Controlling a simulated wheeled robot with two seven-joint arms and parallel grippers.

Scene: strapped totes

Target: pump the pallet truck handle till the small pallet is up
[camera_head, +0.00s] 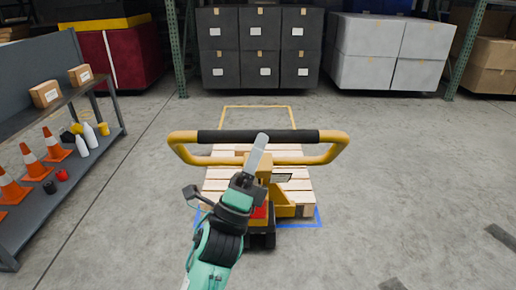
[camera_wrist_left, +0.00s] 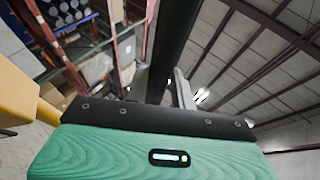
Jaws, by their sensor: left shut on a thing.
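The yellow pallet truck (camera_head: 283,205) stands in the middle of the floor. Its handle is a yellow loop with a black grip bar (camera_head: 220,136), toward me and above the truck. The small wooden pallet (camera_head: 218,186) lies around the truck's forks, partly hidden by the truck and my arm; its height off the floor cannot be told. My left gripper (camera_head: 261,143) is shut on the handle's black bar near its middle. In the left wrist view the dark bar (camera_wrist_left: 174,38) runs up between the two fingers (camera_wrist_left: 162,88). My right gripper is in neither view.
Blue tape (camera_head: 305,224) marks the floor around the pallet, and a yellow taped outline (camera_head: 258,107) lies behind it. A shelf (camera_head: 70,160) with cones, bottles and boxes stands at left. Dark totes (camera_head: 259,45) and grey totes (camera_head: 385,50) stand at the back. The right floor is mostly clear.

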